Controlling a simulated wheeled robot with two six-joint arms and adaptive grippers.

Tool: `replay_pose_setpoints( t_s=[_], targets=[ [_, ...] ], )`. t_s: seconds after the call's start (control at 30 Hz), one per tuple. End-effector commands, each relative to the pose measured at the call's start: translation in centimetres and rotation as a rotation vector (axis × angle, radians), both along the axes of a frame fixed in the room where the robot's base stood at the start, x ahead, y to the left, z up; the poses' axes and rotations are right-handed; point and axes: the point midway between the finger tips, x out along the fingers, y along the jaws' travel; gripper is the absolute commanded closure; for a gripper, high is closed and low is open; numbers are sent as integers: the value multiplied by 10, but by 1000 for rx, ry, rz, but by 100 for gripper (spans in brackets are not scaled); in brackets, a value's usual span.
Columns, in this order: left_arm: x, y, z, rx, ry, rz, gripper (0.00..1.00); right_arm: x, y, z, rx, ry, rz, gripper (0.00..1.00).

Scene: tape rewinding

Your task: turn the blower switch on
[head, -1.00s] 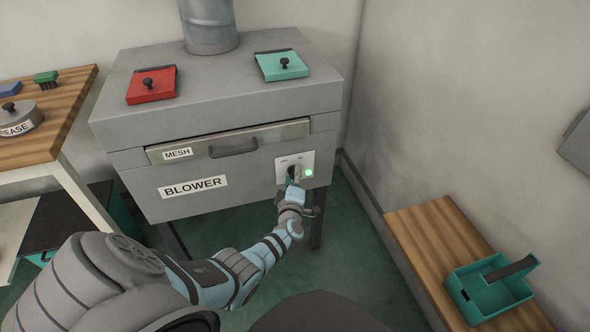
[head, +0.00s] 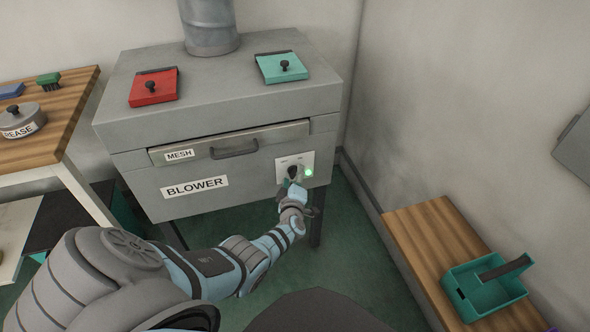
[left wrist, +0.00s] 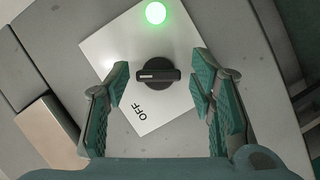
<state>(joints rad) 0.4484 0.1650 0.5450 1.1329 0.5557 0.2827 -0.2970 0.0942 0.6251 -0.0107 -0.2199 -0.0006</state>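The blower (head: 240,205) is a grey box with a "BLOWER" label. Its switch is a black knob (left wrist: 157,76) on a white plate (left wrist: 115,45), with a lit green lamp (left wrist: 156,13) beside it. In the left wrist view the knob's white mark points left in the picture, and an "OFF" label shows on the plate. The knob also shows in the head view (head: 292,172). My left gripper (head: 290,185) is open and empty just in front of the plate, its teal fingers apart on either side of the knob. My right gripper is not in view.
A mesh drawer (head: 232,147) with a handle sits above the switch. Red (head: 153,90) and teal (head: 282,69) lids are on the blower's top. A wooden bench (head: 430,228) with a teal box (head: 487,290) stands at the right, and a wooden table (head: 55,125) at the left.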

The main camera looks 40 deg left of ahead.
Motion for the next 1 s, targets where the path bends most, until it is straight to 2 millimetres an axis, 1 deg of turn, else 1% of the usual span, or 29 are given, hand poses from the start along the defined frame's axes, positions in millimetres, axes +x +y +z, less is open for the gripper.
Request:
replay_pose_setpoints(
  t_s=[0.33, 0.47, 0.57, 0.83, 0.9, 1.0],
  targets=[
    [0, -1, 1, 0, -3, 0, 45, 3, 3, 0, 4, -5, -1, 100],
    [-8, -6, 2, 1, -5, 3, 45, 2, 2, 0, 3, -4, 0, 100],
    [-20, -15, 5, -4, -5, -1, 45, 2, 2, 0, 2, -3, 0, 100],
    [-76, -54, 17, -6, -1, 0, 45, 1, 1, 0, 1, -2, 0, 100],
    [-86, -62, 20, -4, 0, 0, 45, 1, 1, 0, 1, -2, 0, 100],
    [-94, -68, 23, -2, 0, 0, 45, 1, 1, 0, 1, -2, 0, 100]
  ],
)
